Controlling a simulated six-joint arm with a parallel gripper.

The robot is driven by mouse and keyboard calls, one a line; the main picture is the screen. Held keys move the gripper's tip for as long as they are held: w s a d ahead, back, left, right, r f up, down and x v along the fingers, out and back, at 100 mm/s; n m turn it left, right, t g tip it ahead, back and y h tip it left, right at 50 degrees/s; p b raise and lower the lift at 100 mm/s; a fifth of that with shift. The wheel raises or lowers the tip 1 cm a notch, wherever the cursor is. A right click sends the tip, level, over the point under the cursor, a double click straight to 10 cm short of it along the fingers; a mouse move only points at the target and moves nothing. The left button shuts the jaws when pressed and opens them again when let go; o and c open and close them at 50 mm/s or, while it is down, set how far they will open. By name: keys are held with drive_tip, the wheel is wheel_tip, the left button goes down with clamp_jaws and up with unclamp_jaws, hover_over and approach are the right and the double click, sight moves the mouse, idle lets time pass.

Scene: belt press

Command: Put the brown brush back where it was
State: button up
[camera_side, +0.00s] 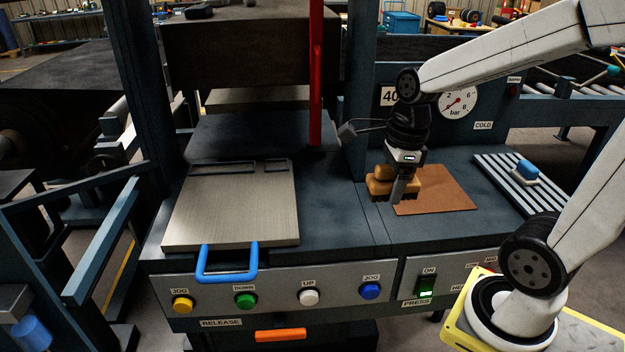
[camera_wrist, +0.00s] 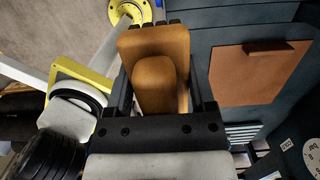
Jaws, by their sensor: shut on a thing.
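My gripper (camera_side: 394,192) is shut on the brown brush (camera_side: 381,187). In the side view it holds the brush upright above the left edge of a flat brown mat (camera_side: 440,196) on the bench. In the wrist view the brush (camera_wrist: 155,84) fills the space between my fingers. The brown mat (camera_wrist: 255,85) lies to the right of the brush there, with a darker brown strip-like patch on it. The brush's underside is mostly hidden, and I cannot tell its exact height above the bench.
A slatted rack (camera_side: 516,185) with a blue-topped block (camera_side: 526,171) stands right of the mat. A metal plate with a blue handle (camera_side: 227,272) lies at left. A red upright bar (camera_side: 316,80) stands behind. Buttons line the front panel. Bare bench lies around the mat.

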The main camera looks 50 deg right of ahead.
drive_tip(key=shift+s+f, duration=0.1)
drive_tip(key=shift+s, duration=0.15)
drive_tip(key=shift+w, duration=0.1)
approach(332, 217)
drive_tip(key=s+a+r, duration=0.1)
drive_tip(key=s+r, duration=0.1)
drive_tip(key=s, duration=0.2)
drive_tip(key=w+f, duration=0.1)
drive_tip(key=f, duration=0.1)
drive_tip(key=w+f, duration=0.2)
drive_tip(key=shift+d+f, duration=0.1)
drive_tip(key=shift+d, duration=0.05)
drive_tip(key=shift+w+d+f, duration=0.1)
drive_tip(key=shift+w+f, duration=0.4)
drive_tip(key=shift+w, duration=0.1)
drive_tip(key=shift+f, duration=0.1)
drive_tip(key=shift+w+f, duration=0.25)
drive_tip(key=shift+f, duration=1.5)
